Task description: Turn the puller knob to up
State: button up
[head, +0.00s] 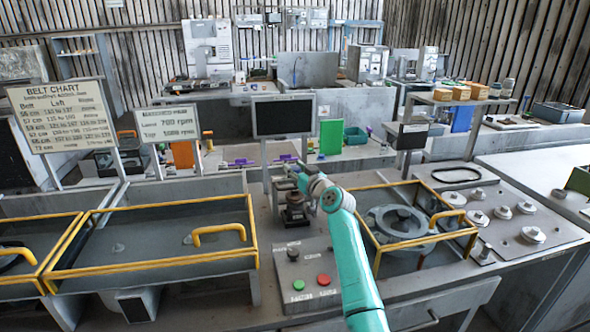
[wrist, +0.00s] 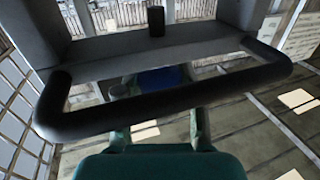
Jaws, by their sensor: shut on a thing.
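In the head view, my gripper (head: 291,178) is at the end of my teal arm, at the top of a small dark upright device (head: 293,208) on the grey bench. My gripper is shut on a part there that I take for the puller knob. My gripper and wrist hide most of that part, so its angle is unclear. In the wrist view, a thick dark bent bar (wrist: 165,108) crosses the picture. A short black cylinder (wrist: 156,21) shows above it. I cannot tell which of these is the knob.
A control panel (head: 322,257) with a dark knob (head: 293,253), a green button (head: 298,285) and a red button (head: 324,280) lies in front of the device. Yellow-framed guards (head: 150,263) stand left, another (head: 408,240) right. A dark monitor (head: 283,117) stands behind.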

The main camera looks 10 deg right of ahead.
jog(key=n+g+y, duration=0.2)
jog(key=n+y, duration=0.1)
jog(key=y, duration=0.2)
jog(key=shift+d+n, duration=0.1)
jog(key=shift+n, duration=0.2)
jog(key=shift+n+g+y, duration=1.1)
jog(key=shift+g+y, duration=0.2)
jog(key=shift+y, duration=0.1)
jog(key=shift+n+g+y, duration=0.7)
jog(key=shift+g, duration=0.2)
jog(key=o, duration=1.2)
jog(key=shift+c, duration=0.2)
jog(key=shift+m+t+h, duration=0.6)
jog(key=shift+t, duration=0.1)
jog(key=shift+a+m+t+h, duration=0.2)
jog(key=shift+m+t+h, duration=1.6)
jog(key=shift+h, duration=0.4)
jog(key=shift+m+t+h, duration=0.8)
jog(key=shift+m+h, duration=0.6)
jog(key=shift+h, duration=0.7)
